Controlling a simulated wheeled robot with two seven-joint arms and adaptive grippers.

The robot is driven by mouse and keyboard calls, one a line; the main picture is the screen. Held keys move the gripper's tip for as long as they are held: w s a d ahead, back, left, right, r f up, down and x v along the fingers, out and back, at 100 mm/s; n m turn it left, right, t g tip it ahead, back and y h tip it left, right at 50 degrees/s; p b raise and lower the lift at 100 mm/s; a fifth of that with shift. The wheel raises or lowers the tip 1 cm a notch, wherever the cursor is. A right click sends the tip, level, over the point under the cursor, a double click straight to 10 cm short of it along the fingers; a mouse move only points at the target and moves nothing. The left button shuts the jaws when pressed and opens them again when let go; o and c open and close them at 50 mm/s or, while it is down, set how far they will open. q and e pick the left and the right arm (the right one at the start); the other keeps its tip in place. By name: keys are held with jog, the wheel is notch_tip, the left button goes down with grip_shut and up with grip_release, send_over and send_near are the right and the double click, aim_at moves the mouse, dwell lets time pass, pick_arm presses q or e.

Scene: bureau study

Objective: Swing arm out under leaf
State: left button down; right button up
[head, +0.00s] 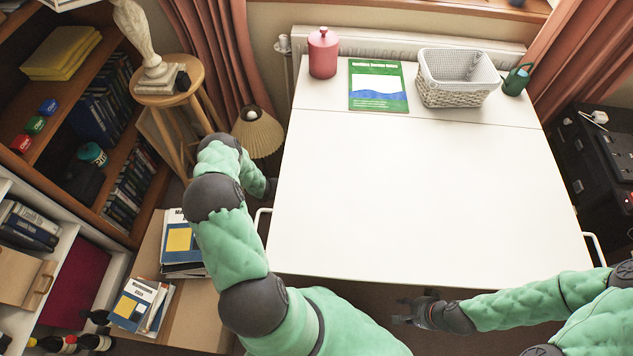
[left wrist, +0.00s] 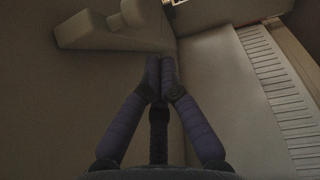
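The white table leaf (head: 420,200) lies level in the head view, its front edge towards me. A white bracket-like bar (head: 262,217) shows at its left edge and another (head: 594,246) at its right edge. My left arm reaches down beside the left edge, and its gripper is mostly hidden there. In the left wrist view the left gripper (left wrist: 160,62) has its fingertips together, with nothing seen between them. A pale beige part with a rounded knob (left wrist: 132,14) is ahead of it, apart from the fingertips. My right gripper (head: 402,312) is open and empty in front of the leaf's front edge.
A wooden stool (head: 172,92) and a lampshade (head: 258,132) are close to my left arm. The leaf top is clear.

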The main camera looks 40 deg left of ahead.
pick_arm(q)
jog(key=shift+s+d+r, duration=0.1)
jog(key=shift+d+r, duration=0.05)
jog(key=shift+d, duration=1.1)
jog(key=d+p, duration=0.1)
jog(key=d, duration=0.1)
jog(key=s+d+p, duration=0.1)
jog(key=d, duration=0.1)
jog(key=shift+s+d, duration=0.2)
jog(key=shift+d, duration=0.15)
jog(key=shift+a, duration=0.15)
